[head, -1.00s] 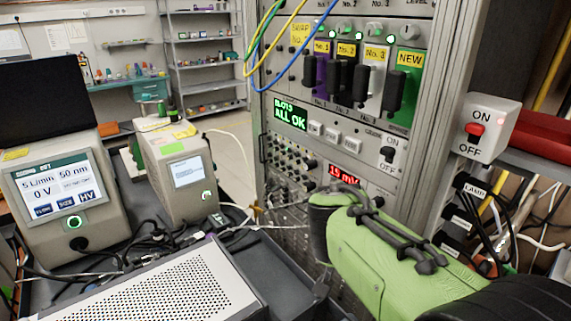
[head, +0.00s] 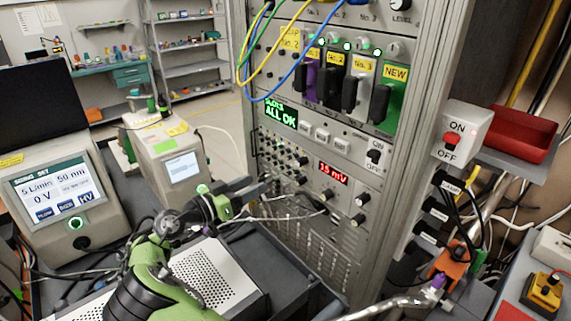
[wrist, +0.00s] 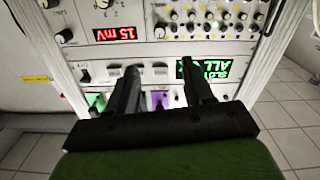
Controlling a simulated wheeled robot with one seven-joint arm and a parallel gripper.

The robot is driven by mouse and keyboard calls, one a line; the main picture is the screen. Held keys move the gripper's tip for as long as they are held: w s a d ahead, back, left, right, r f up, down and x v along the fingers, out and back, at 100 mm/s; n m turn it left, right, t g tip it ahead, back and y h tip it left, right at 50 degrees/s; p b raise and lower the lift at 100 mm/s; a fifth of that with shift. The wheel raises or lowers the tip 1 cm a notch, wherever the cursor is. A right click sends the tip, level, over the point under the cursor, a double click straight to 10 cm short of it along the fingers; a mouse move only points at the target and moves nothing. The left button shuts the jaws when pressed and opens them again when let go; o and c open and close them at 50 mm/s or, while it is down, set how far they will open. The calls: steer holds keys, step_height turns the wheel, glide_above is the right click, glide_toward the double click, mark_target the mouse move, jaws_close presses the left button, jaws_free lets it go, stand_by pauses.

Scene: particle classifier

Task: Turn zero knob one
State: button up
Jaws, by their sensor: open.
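Small dark round knobs sit beside the red 15 mV display (head: 333,173) on the rack's lower panel. One knob (head: 326,195) is below the display, and others (head: 361,200) are at its right. Their labels are too small to read, so I cannot tell which is zero knob one. In the wrist view, which shows the panel upside down, knobs (wrist: 64,37) also show near the display (wrist: 115,33). My gripper (head: 262,185) is left of the panel, pointing at the rack. In the wrist view its two dark fingers (wrist: 160,82) are apart with nothing between them, away from the knobs.
Small knobs and connectors (head: 284,150) fill the panel's left side. Yellow and blue cables (head: 284,75) hang before the upper rack. A perforated metal box (head: 215,275) lies below my arm. An ON/OFF switch box (head: 462,132) and red tray (head: 520,135) are at the right.

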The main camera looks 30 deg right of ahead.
mark_target(297, 164)
steer(key=d, duration=0.4)
steer(key=w+d, duration=0.1)
steer(key=d, duration=0.4)
steer(key=w+d, duration=0.1)
steer(key=d, duration=0.4)
steer(key=shift+f, duration=0.1)
steer(key=shift+s, duration=0.1)
jaws_close()
